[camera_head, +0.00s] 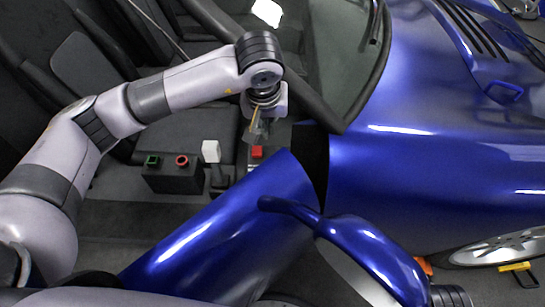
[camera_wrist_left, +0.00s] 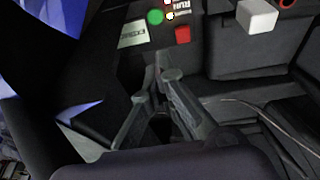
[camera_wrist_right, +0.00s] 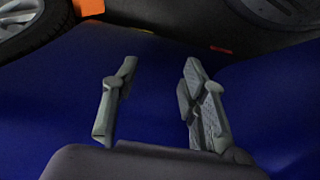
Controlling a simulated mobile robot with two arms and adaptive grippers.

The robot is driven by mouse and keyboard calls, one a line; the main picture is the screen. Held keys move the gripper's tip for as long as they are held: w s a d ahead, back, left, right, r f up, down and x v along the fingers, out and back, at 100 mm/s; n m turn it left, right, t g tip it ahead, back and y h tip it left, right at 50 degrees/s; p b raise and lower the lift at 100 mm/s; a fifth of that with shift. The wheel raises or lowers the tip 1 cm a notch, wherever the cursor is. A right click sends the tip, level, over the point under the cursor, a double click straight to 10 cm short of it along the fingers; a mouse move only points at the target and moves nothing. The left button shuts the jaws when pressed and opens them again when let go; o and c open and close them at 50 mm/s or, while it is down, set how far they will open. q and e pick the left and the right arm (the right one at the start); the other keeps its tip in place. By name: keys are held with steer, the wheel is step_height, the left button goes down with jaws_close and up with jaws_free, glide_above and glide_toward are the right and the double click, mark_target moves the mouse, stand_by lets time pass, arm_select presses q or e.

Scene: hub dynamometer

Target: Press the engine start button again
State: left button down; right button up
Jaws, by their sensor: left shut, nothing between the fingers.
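A dark control panel in the left wrist view carries a round green button (camera_wrist_left: 155,17), a red switch (camera_wrist_left: 183,35) and lettering that includes "Run". I cannot read which one is the engine start button. My left gripper (camera_wrist_left: 160,72) is shut and empty, with its tips just below these controls in that view; whether they touch the panel is unclear. In the head view my left gripper (camera_head: 256,132) hangs down just above the red switch (camera_head: 257,152), inside the blue car's cabin. My right gripper (camera_wrist_right: 160,68) is open and empty over a blue body surface.
A black box (camera_head: 172,181) with a green and a red button stands left of the panel. A white block (camera_head: 211,151) lies between them. The blue door (camera_head: 225,240) and mirror (camera_head: 350,235) are in front. The windshield frame and seats enclose the cabin.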

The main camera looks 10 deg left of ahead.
arm_select(q)
steer(key=b+x, duration=0.1)
steer(key=x, duration=0.4)
steer(key=b+x, duration=0.1)
steer(key=x, duration=1)
steer(key=shift+s+d+f+b, duration=0.15)
steer(key=shift+s+d+b, duration=0.05)
steer(key=shift+s+b, duration=0.2)
steer(key=shift+f, duration=0.35)
arm_select(e)
steer(key=w+a+t+y, duration=0.1)
steer(key=w+a+t, duration=0.1)
steer(key=w+t, duration=0.2)
steer(key=w, duration=0.3)
steer(key=shift+w+a+r, duration=0.15)
steer(key=shift+w+r, duration=0.05)
steer(key=shift+w, duration=0.05)
